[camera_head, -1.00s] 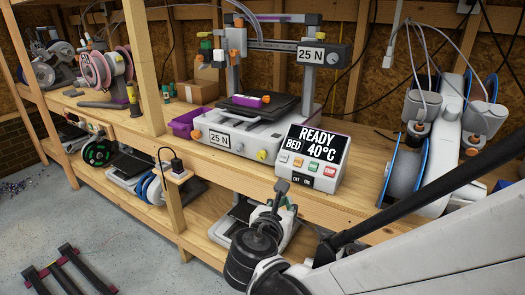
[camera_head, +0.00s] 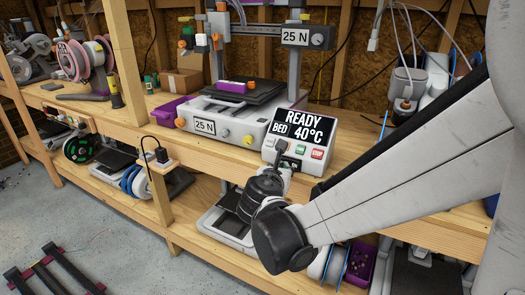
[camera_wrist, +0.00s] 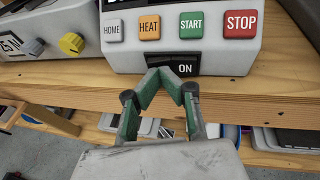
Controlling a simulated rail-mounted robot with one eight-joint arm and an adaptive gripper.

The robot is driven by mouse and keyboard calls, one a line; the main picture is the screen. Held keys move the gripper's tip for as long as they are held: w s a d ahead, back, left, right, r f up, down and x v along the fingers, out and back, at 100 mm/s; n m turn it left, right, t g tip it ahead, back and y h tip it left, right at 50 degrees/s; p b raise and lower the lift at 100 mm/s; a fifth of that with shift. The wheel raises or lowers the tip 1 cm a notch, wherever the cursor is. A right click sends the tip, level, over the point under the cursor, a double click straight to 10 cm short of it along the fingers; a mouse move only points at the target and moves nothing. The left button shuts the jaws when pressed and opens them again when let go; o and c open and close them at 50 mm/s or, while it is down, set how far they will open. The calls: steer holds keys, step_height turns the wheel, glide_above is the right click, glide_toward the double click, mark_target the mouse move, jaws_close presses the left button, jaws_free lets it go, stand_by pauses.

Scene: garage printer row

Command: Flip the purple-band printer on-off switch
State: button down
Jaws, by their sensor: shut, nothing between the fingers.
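The purple-band printer (camera_head: 228,118), labelled 25 N, stands on the upper shelf with a purple piece on its bed. Its control box (camera_head: 302,139) reads READY, BED 40°C. The on-off switch (camera_wrist: 185,68) is a black strip low on the box front, below the HOME, HEAT, START and STOP buttons. Its ON side shows in the wrist view; its left side is hidden behind my fingertips. My gripper (camera_wrist: 163,72) is shut and empty, its green-padded tips in front of the switch's left part. I cannot tell whether they touch it. In the head view my gripper (camera_head: 284,152) overlaps the box's lower left front.
The wooden shelf edge (camera_wrist: 60,92) runs just below the box. A yellow knob (camera_wrist: 71,44) on the printer is to the left. A purple bin (camera_head: 172,108) sits left of the printer. Another printer and spools stand on the lower shelf. The floor at left is mostly open.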

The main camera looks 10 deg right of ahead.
steer(key=shift+w, duration=0.25)
steer(key=a+f+p+v, duration=0.1)
steer(key=a+p+v, duration=0.1)
steer(key=v, duration=1.1)
steer(key=shift+w+a+p, duration=0.2)
steer(key=shift+a+p, duration=0.1)
steer(key=shift+a, duration=0.2)
steer(key=shift+r, duration=0.1)
